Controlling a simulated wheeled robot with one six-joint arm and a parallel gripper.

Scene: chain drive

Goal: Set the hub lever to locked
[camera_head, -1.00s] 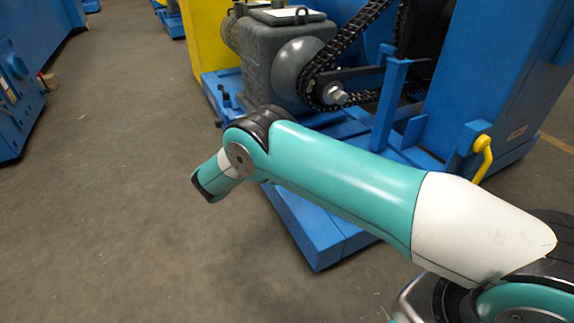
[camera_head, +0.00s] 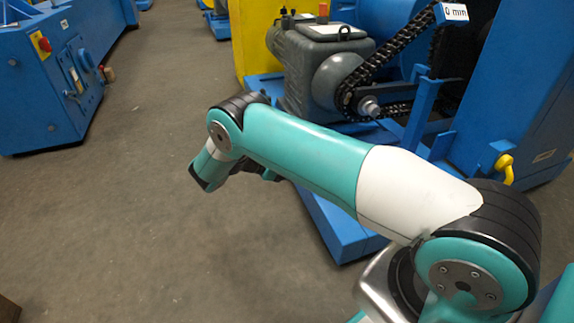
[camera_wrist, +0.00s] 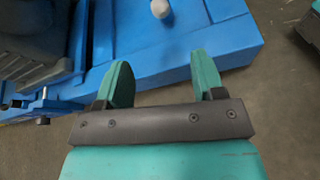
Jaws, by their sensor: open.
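My gripper (camera_wrist: 162,70) is open and empty in the wrist view, its two teal fingers apart above the blue base (camera_wrist: 225,42). In the head view my arm's forearm hides most of the gripper. The chain drive has a black chain (camera_head: 395,45) running round a sprocket, with a metal hub and shaft end (camera_head: 370,106) at its lower end. A yellow bent handle (camera_head: 504,165) stands at the right of the blue frame. I cannot tell whether it is the hub lever. A pale round knob (camera_wrist: 160,8) shows at the top of the wrist view.
A grey motor (camera_head: 315,70) sits behind the hub, with a yellow panel (camera_head: 252,35) behind it. A blue upright post (camera_head: 418,118) stands right of the hub. A blue cabinet (camera_head: 40,100) stands at the far left. The grey floor (camera_head: 130,220) between is clear.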

